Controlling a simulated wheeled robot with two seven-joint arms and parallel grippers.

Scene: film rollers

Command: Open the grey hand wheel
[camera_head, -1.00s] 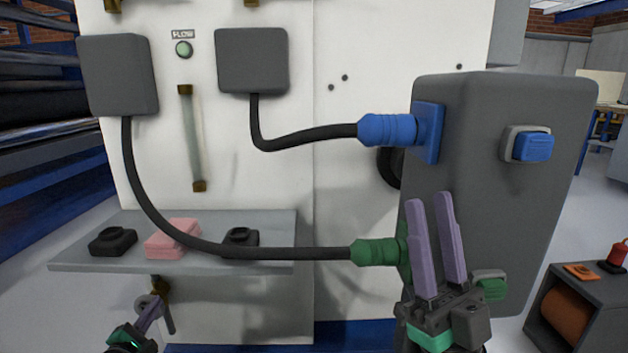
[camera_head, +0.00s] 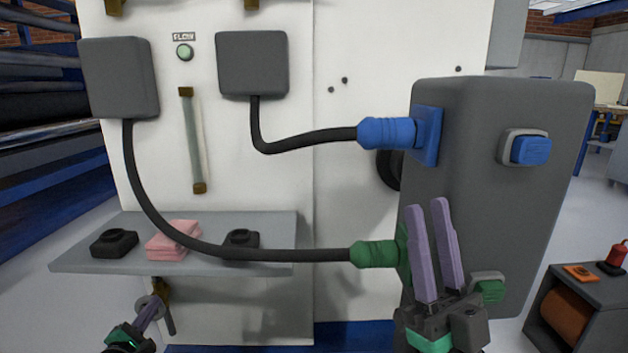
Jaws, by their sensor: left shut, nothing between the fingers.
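My right gripper (camera_head: 427,204) is open and empty, fingers pointing up, in front of the dark grey box at the right.
The dark grey box (camera_head: 480,200) carries blue (camera_head: 388,132) and green (camera_head: 375,254) cable plugs. A black cable runs in front of the grey shelf (camera_head: 80,262), which holds two black items and pink cloths (camera_head: 172,240). A low cabinet (camera_head: 600,318) stands at the lower right.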

